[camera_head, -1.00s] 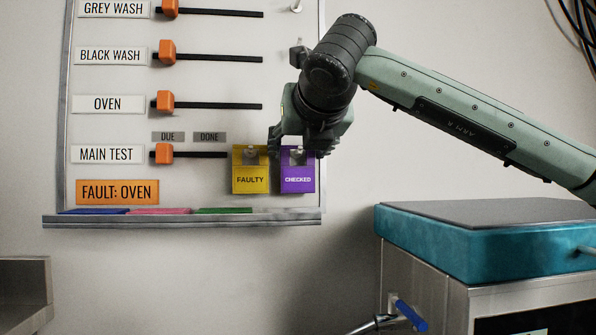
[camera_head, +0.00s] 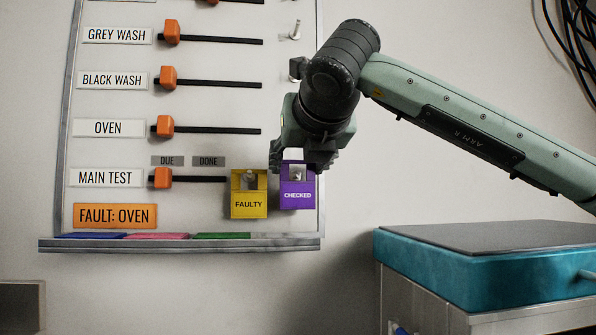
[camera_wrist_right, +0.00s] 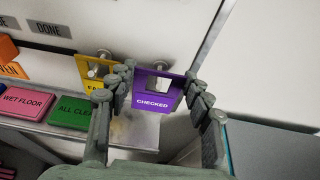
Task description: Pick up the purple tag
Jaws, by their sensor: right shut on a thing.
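The purple tag (camera_head: 297,199), marked CHECKED, is at the lower right of the board, and its bottom edge is a little higher than that of the yellow tag beside it. My right gripper (camera_head: 298,168) is shut on the purple tag, with fingers at its left and right sides. In the right wrist view the purple tag (camera_wrist_right: 154,102) shows between the fingers, with a metal peg (camera_wrist_right: 161,66) at its cut-out. I cannot tell whether the tag is clear of the peg. My left gripper is not in view.
The yellow FAULTY tag (camera_head: 249,206) hangs close to the left. The board's ledge (camera_head: 180,244) below holds blue, pink and green tags. Orange sliders sit on the board's left.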

